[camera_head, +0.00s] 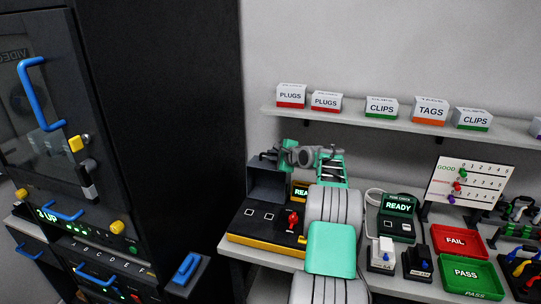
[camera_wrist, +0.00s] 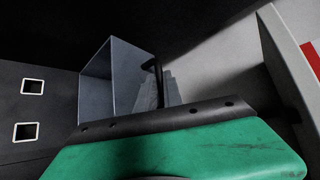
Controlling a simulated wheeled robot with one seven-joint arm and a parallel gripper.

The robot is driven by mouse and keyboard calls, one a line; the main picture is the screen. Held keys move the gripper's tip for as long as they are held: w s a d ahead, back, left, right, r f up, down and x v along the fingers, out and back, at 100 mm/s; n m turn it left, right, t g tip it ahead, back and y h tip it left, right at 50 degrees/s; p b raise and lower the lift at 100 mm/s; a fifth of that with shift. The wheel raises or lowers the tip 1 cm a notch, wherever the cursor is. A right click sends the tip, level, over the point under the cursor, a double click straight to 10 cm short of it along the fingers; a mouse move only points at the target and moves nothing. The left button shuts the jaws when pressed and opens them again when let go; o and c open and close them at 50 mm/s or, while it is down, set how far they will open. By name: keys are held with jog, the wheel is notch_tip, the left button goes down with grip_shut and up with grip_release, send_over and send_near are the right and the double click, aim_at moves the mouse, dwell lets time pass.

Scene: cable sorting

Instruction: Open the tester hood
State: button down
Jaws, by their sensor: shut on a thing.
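The tester (camera_head: 262,239) stands on the bench, with a yellow base, a dark top with two square sockets and a red lever (camera_head: 292,221). Its grey hood (camera_head: 267,182) stands raised at the back left of the top, clear of the sockets. My gripper (camera_head: 279,154) is at the hood's upper edge. In the wrist view the hood (camera_wrist: 118,78) shows as an open grey box beside the sockets. My gripper (camera_wrist: 160,88) is shut on the hood's dark handle (camera_wrist: 152,64); the exact contact is partly hidden by the gripper.
A small screen reading READY stands behind my arm, partly covered. A shelf (camera_head: 390,118) with several labelled boxes runs above the bench. A dark cabinet (camera_head: 165,90) stands at the left. To the right are a cable checker (camera_head: 397,217), red FAIL tray (camera_head: 457,241) and green PASS tray (camera_head: 468,277).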

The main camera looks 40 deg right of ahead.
jog(key=shift+w+a+r, duration=0.1)
jog(key=shift+w+r, duration=0.1)
jog(key=shift+r, duration=0.6)
jog(key=c, duration=1.6)
grip_release()
jog(key=shift+a, duration=0.1)
jog(key=shift+o, duration=0.6)
jog(key=shift+s+d+f, duration=0.2)
jog(key=shift+f, duration=0.15)
jog(key=b+v, duration=0.2)
jog(key=v, duration=0.5)
jog(key=shift+s+a+r, duration=0.1)
jog(key=shift+s+r, duration=0.15)
jog(key=shift+s, duration=0.05)
